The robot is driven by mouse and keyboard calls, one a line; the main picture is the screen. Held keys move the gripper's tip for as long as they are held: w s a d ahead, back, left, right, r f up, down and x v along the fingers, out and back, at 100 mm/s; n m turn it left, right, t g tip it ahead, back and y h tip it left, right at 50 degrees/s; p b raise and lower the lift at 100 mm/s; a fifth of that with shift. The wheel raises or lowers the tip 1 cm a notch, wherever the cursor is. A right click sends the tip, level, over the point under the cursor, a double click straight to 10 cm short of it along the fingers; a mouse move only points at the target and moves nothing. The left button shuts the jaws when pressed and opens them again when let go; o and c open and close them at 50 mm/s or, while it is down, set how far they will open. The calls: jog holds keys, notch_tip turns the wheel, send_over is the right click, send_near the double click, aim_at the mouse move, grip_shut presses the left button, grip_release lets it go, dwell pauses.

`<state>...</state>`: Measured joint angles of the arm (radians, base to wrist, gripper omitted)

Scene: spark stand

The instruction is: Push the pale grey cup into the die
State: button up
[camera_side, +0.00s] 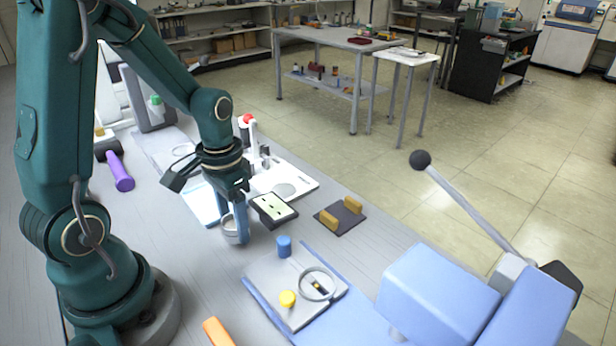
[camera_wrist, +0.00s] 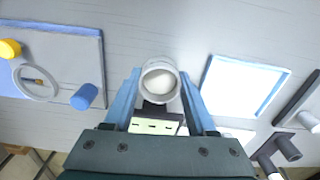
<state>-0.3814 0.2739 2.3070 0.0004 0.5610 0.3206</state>
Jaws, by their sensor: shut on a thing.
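The pale grey cup (camera_wrist: 160,65) is a round, open-topped ring shape with off-white inside. It sits between the two blue fingers of my gripper (camera_wrist: 160,76), which are shut on it. In the side view the cup (camera_side: 229,234) shows beside a finger of my gripper (camera_side: 238,236), low over the bench and partly hidden by it; I cannot tell whether it touches the bench. I cannot tell for certain which thing is the die. A grey plate (camera_side: 268,278) on the blue mat carries a grey ring (camera_side: 317,284), apart from the cup.
A blue cylinder (camera_side: 284,246) and yellow knob (camera_side: 287,299) stand at the grey plate. A small display unit (camera_side: 272,209) is close behind the cup. A dark plate with yellow blocks (camera_side: 340,215) lies farther right. A blue lever machine (camera_side: 437,295) stands at the front right.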

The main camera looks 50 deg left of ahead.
jog(key=shift+f, duration=0.7)
jog(key=shift+f, duration=0.2)
jog(key=o, duration=1.4)
jog(key=shift+c, duration=0.2)
